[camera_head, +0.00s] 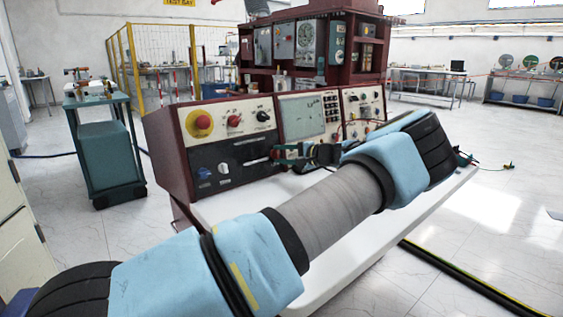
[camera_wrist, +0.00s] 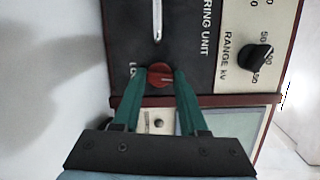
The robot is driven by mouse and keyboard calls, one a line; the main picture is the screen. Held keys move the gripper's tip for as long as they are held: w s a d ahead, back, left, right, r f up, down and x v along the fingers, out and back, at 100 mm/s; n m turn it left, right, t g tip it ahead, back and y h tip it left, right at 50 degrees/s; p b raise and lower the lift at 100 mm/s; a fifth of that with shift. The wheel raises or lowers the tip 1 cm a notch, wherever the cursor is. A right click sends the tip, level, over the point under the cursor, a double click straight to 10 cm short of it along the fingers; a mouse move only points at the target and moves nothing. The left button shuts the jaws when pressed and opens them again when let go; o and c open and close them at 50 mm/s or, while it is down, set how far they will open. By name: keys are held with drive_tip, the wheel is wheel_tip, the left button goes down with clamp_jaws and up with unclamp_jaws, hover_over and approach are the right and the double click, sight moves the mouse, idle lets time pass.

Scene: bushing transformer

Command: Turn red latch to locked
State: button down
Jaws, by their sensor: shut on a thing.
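The red latch (camera_wrist: 160,76) is a round red knob with a pale line on its face, on the black panel (camera_wrist: 190,40) of the measuring unit. In the wrist view, the two green fingers of my gripper (camera_wrist: 160,80) are shut on it, one on each side. A label beside the latch is partly hidden by a finger; only its first letters show. In the head view, my gripper (camera_head: 285,154) reaches the right end of the black panel (camera_head: 228,163), and the latch is barely visible at the fingertips.
A slot (camera_wrist: 157,20) runs along the black panel near the latch. A black range knob (camera_wrist: 257,57) sits on the cream panel. In the head view, the console has a red button (camera_head: 203,122) and a blue knob (camera_head: 204,173). The white tabletop (camera_head: 335,262) in front is clear.

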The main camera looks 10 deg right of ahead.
drive_tip(key=shift+f+n+b, duration=0.1)
drive_tip(key=shift+n+b, duration=0.25)
drive_tip(key=shift+n, duration=0.25)
drive_tip(key=c, duration=0.7)
unclamp_jaws()
drive_tip(key=v, duration=1)
drive_tip(key=shift+s+d+r+b, duration=0.25)
drive_tip(key=shift+s+r+b, duration=0.05)
drive_tip(key=shift+b, duration=0.05)
